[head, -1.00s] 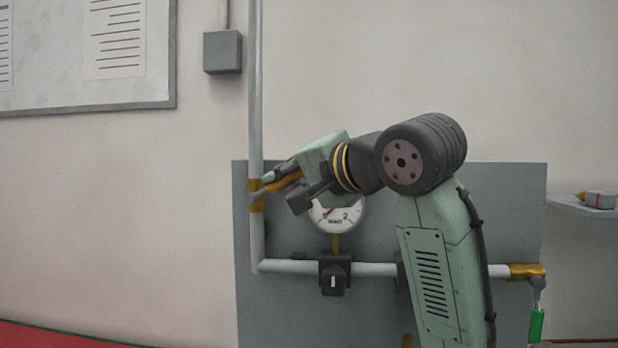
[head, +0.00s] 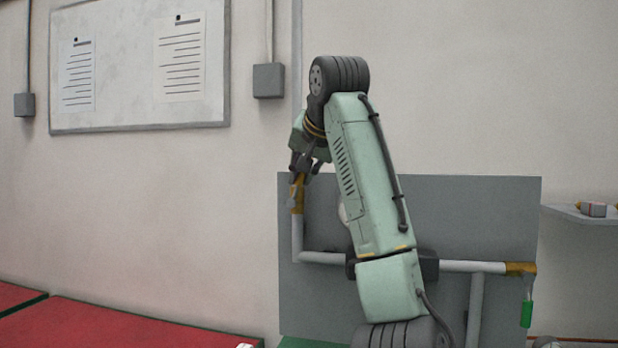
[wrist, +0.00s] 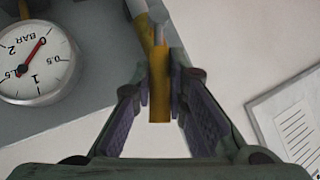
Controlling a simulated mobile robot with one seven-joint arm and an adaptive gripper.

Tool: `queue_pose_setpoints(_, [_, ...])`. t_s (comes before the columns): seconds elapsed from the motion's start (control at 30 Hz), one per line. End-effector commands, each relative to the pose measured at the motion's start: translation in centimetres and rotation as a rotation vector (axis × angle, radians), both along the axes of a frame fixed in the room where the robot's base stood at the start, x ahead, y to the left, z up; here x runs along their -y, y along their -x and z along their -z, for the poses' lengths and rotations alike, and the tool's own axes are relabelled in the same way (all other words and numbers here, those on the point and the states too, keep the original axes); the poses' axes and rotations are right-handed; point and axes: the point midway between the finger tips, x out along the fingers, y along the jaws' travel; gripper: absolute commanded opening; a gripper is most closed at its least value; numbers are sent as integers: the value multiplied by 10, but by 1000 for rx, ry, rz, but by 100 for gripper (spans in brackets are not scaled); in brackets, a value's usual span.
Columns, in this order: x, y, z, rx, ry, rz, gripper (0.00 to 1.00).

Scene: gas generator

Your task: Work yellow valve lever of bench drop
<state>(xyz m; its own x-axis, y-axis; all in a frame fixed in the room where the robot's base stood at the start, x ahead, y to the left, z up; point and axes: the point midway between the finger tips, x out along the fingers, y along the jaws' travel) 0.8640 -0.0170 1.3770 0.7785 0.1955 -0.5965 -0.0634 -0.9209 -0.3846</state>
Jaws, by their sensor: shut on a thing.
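The yellow valve lever (wrist: 159,85) is between the two finger pads of my gripper (wrist: 160,90) in the wrist view, and the jaws are shut on it. Beyond it are the brass valve and grey pipe. In the head view my gripper (head: 300,172) is at the brass valve (head: 297,198) on the upright pipe of the bench drop (head: 297,235), reaching down from above. The lever's exact angle is hard to tell there, as the fingers partly cover it.
A pressure gauge (wrist: 36,62) is beside the lever in the wrist view. The grey backing panel (head: 460,215) is behind the pipework. A green-handled lever (head: 526,314) hangs at the right pipe end. A shelf (head: 580,216) is farther right; red mats (head: 120,325) are at lower left.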

Motion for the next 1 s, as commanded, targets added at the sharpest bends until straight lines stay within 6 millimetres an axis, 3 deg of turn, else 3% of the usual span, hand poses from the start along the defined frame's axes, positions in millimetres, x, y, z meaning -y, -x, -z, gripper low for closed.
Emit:
queue_pose_setpoints(0.5, [-24, -7, -5, -103, 336, -2, 0])
queue_pose_setpoints(1.0, [-28, -9, -5, -119, 405, -1, 0])
